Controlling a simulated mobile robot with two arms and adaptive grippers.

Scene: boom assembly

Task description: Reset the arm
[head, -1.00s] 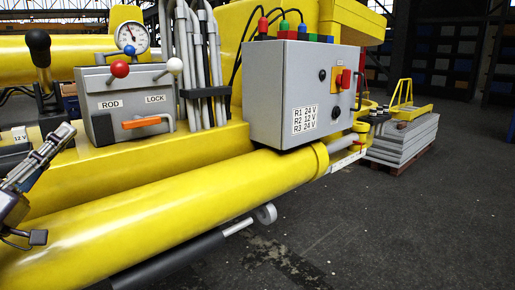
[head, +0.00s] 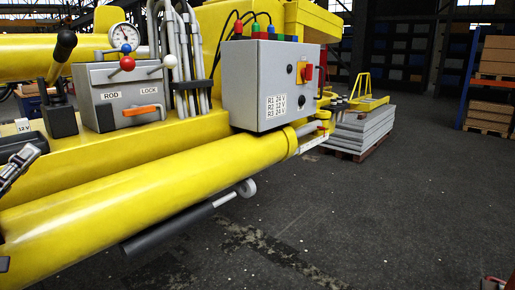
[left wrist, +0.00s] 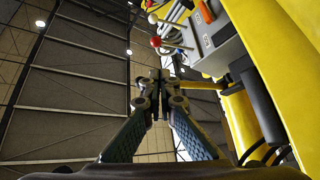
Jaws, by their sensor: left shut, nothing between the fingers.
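My left gripper (head: 24,160) is at the left edge of the head view, partly cut off, beside the yellow boom. In the left wrist view its fingertips (left wrist: 161,80) meet, shut and empty, pointing up toward the roof. It is apart from the grey valve box (head: 122,92) marked ROD and LOCK, which carries a red-knobbed lever (head: 127,63), a white-knobbed lever (head: 169,62) and an orange handle (head: 140,110). A black-handled lever (head: 64,46) left of the box leans right. My right gripper is not in view.
A grey control cabinet (head: 266,82) with a red switch and a pressure gauge (head: 122,36) sit on the yellow machine. The thick yellow cylinder (head: 150,190) runs along the front. Grey plates (head: 352,132) are stacked on a pallet behind.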

